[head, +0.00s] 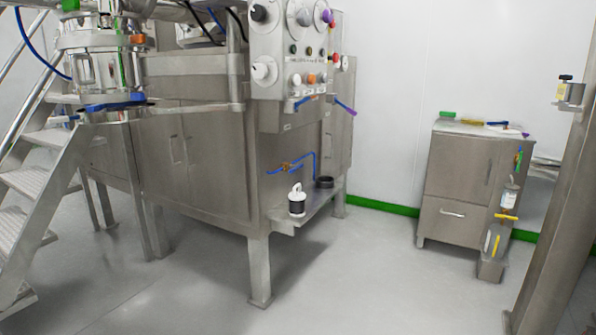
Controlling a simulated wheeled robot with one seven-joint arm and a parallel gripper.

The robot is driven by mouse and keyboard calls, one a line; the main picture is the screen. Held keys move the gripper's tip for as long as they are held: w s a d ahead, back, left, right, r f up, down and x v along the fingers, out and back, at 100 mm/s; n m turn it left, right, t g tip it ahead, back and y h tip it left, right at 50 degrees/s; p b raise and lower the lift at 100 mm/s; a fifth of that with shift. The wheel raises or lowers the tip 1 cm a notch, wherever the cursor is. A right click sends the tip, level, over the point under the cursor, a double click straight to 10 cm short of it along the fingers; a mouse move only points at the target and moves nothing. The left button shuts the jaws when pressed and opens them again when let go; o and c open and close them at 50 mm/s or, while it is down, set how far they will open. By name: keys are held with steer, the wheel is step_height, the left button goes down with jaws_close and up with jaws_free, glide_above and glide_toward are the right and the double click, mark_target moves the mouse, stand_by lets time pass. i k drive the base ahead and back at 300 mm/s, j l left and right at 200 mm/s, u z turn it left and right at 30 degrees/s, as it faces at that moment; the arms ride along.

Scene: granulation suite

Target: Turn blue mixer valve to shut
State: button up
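Several blue parts show, and I cannot tell which is the mixer valve. A blue band or lever (115,106) sits at the base of the steel vessel (100,60) at the upper left. A small blue handle (303,102) hangs under the control panel (290,45), beside a purple one (345,106). Thin blue tubing (311,160) with a small orange-brown fitting (287,167) runs along the steel cabinet's end, above a shelf. Open or shut positions are too small to tell. My gripper is not in view.
Metal steps (45,180) stand at the left. The steel cabinet (195,165) stands on legs. A black-and-white container (297,200) is on its low shelf (312,208). A smaller cabinet (460,185) stands at the right, near a steel post (555,190). The floor in front is clear.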

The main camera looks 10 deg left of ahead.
mark_target(292, 169)
steer(key=i+u, duration=0.1)
steer(key=i, duration=2.2)
steer(key=l, duration=0.1)
